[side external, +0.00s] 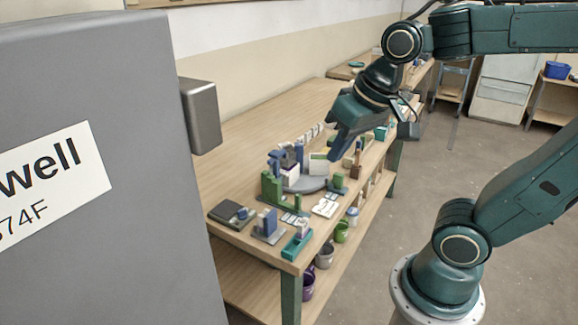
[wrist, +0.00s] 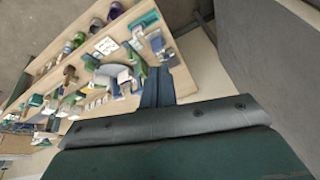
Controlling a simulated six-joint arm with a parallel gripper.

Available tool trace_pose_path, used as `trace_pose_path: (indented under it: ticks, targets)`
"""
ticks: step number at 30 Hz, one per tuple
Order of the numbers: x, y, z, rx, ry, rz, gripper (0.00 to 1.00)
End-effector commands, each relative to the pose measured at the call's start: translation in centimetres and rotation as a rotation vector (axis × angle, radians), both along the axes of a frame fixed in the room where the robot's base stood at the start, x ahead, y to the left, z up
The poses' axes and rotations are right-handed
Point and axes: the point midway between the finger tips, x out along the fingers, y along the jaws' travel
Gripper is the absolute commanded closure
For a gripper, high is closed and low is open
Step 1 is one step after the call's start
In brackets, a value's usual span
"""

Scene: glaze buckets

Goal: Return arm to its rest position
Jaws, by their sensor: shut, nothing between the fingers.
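My arm is dark green, and its gripper (side external: 337,152) hangs above the workbench (side external: 240,130) in the side external view, fingers pointing down and to the left. The fingers are together with nothing visible between them. The gripper overlaps the items on the bench in this view, but it appears to be above them. In the wrist view, the blue-grey fingers (wrist: 157,86) stick out past the gripper body toward the bench edge. A round grey plate (side external: 311,185) with blocks on it sits on the bench below the gripper.
Blue, green and teal fixtures crowd the near bench end, including a green bracket (side external: 272,190) and a dark box (side external: 231,213). Buckets, one purple (side external: 308,283) and one green (side external: 342,232), hang or stand along the side. A large grey cabinet (side external: 90,240) fills the left.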

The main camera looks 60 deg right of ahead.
Motion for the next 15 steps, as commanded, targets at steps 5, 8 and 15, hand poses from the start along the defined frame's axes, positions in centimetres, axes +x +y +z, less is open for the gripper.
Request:
trace_pose_path:
  ticks: [5,8,15]
  targets:
    - [-2.8,0.3,0.1,-0.058,-0.050,0.136,1.00]
    - [-3.8,0.4,0.0,-0.085,-0.067,0.194,1.00]
    - [-4.8,0.4,-0.2,-0.113,-0.085,0.253,1.00]
